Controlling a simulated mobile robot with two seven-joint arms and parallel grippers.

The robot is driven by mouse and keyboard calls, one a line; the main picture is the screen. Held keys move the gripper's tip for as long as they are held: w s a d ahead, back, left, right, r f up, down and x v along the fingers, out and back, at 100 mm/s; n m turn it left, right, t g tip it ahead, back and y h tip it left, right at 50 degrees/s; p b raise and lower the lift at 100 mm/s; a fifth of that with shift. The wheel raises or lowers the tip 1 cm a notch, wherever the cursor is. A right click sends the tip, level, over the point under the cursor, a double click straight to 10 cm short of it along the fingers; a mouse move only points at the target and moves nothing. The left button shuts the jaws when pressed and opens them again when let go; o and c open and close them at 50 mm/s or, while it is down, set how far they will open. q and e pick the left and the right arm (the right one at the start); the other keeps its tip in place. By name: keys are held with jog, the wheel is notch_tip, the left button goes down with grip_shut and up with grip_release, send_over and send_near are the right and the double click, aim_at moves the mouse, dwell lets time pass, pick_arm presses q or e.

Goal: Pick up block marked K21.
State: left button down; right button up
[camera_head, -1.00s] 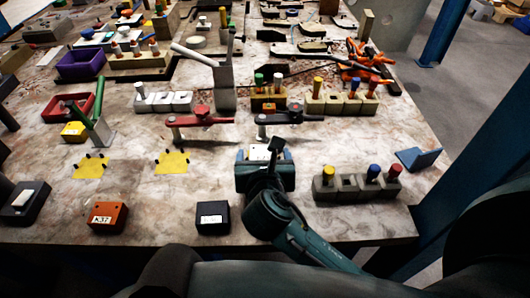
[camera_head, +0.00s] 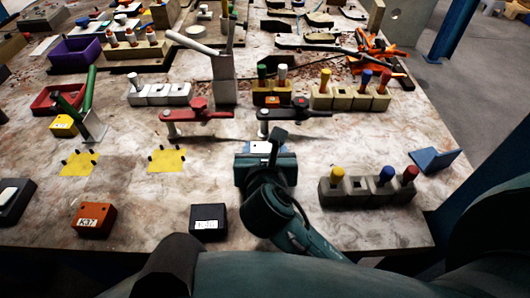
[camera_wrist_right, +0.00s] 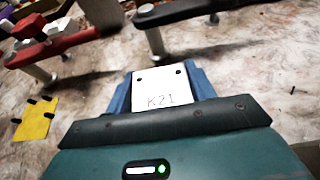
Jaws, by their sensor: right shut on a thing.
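The block marked K21 (camera_wrist_right: 163,90) shows in the right wrist view as a white labelled face with two small dark dots and blue along its sides. My right gripper (camera_wrist_right: 165,112) is shut on it; the fingers are mostly hidden behind the dark front edge of the gripper body. In the head view the white top of the block (camera_head: 262,147) shows just beyond my right gripper (camera_head: 264,157), near the middle of the table. Whether the block touches the table is hidden. My left gripper is not in view.
A black block (camera_head: 208,222) and an orange block marked K37 (camera_head: 94,220) lie near the front edge. Grey sockets with coloured pegs (camera_head: 345,190) stand to the right. A red clamp (camera_head: 196,115) and a black clamp (camera_head: 290,113) stand behind the gripper.

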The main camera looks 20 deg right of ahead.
jog(key=c, duration=0.5)
